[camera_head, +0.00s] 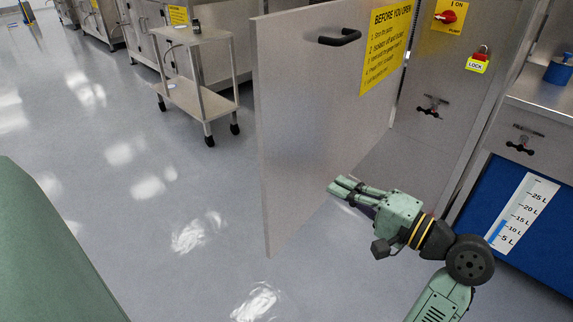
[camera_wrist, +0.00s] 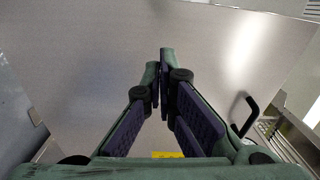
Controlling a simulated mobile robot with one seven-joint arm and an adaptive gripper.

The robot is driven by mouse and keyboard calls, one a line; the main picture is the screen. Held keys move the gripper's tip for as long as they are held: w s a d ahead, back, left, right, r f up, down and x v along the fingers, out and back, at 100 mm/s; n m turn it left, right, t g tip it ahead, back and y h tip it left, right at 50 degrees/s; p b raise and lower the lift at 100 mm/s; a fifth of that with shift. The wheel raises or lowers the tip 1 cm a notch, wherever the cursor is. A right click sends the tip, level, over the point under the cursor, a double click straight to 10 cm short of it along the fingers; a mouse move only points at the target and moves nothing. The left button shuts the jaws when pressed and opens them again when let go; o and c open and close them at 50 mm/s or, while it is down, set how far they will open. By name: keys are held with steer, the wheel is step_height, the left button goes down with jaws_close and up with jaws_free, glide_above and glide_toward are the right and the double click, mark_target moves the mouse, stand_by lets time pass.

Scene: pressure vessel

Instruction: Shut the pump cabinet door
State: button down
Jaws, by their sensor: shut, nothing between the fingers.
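The pump cabinet door (camera_head: 310,140) is a grey metal panel standing wide open, its free edge towards the left and its far edge by the cabinet (camera_head: 435,75). It carries a black handle (camera_head: 338,38) and a yellow sign (camera_head: 387,45). My gripper (camera_head: 335,187) is shut and empty, low in front of the sign-and-handle face, pointing left. In the wrist view the door (camera_wrist: 100,60) fills most of the picture beyond my shut fingertips (camera_wrist: 166,52), with the handle (camera_wrist: 245,115) at the right. I cannot tell whether the fingertips touch it.
A red switch (camera_head: 448,15) and a padlock (camera_head: 479,61) with a yellow tag are on the cabinet. A blue tank panel with a litre scale (camera_head: 522,210) stands at the right. A trolley (camera_head: 188,93) stands behind the door. The floor (camera_head: 150,210) at left is clear.

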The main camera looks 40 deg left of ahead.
mark_target(275, 166)
steer(key=shift+g, duration=0.7)
steer(key=a+p, duration=0.1)
steer(key=a, duration=0.3)
steer(key=s+a+p, duration=0.1)
steer(key=a, duration=0.3)
steer(key=s+a+p, duration=0.1)
steer(key=a, duration=0.3)
steer(key=shift+s+a+f, duration=0.15)
steer(key=shift+a+f, duration=0.1)
steer(key=shift+f, duration=0.05)
steer(key=shift+a, duration=0.1)
